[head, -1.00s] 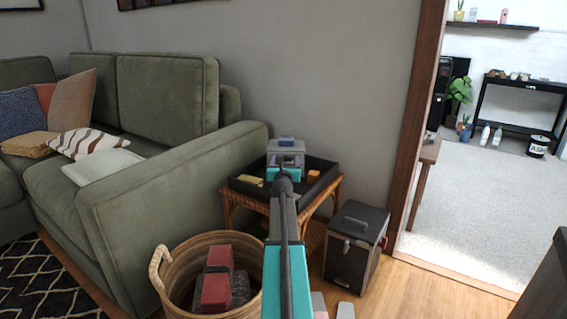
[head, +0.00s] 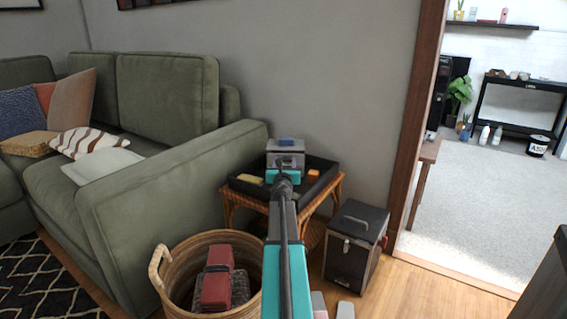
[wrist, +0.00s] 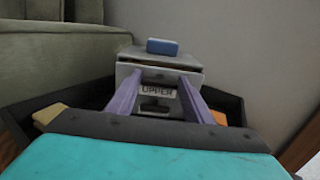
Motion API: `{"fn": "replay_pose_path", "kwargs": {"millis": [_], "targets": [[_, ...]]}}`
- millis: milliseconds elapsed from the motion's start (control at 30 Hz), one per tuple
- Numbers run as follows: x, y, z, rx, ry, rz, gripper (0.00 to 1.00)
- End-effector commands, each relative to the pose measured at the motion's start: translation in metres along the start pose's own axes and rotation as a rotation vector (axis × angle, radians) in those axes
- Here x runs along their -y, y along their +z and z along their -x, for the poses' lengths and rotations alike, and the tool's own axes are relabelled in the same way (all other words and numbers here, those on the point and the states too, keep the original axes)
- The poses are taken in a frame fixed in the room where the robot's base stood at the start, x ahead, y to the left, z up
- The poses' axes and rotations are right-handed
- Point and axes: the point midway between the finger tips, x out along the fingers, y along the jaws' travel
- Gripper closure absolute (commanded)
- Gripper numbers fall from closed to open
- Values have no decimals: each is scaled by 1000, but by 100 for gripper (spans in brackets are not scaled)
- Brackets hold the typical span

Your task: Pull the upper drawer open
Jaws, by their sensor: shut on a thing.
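A small grey drawer unit (head: 286,146) stands in a black tray on the side table, with a blue block (head: 288,141) on top. In the wrist view its front (wrist: 160,66) faces me, and a label reading UPPER (wrist: 158,91) shows between my fingers. A dark part (wrist: 155,103) shows below the label. My gripper (wrist: 159,80) reaches the front of the unit, one purple finger on each side of the label, and is shut on the upper drawer's handle. The exact contact is hard to see. I cannot tell how far the drawer is out.
The black tray (head: 250,187) also holds a yellow block (head: 248,179) and an orange block (head: 314,173). A wicker basket (head: 160,270) stands in front, a dark box (head: 355,245) to the right. The green sofa (head: 190,175) is close on the left, the wall behind.

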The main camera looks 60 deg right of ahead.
Motion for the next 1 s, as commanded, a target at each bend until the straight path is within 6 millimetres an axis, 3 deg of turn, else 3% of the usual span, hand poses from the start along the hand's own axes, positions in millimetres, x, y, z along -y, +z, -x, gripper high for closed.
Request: {"fn": "replay_pose_path", "kwargs": {"millis": [533, 1000], "targets": [[0, 0, 54, 0, 0, -1, 94], [-1, 0, 59, 0, 1, 0, 94]]}}
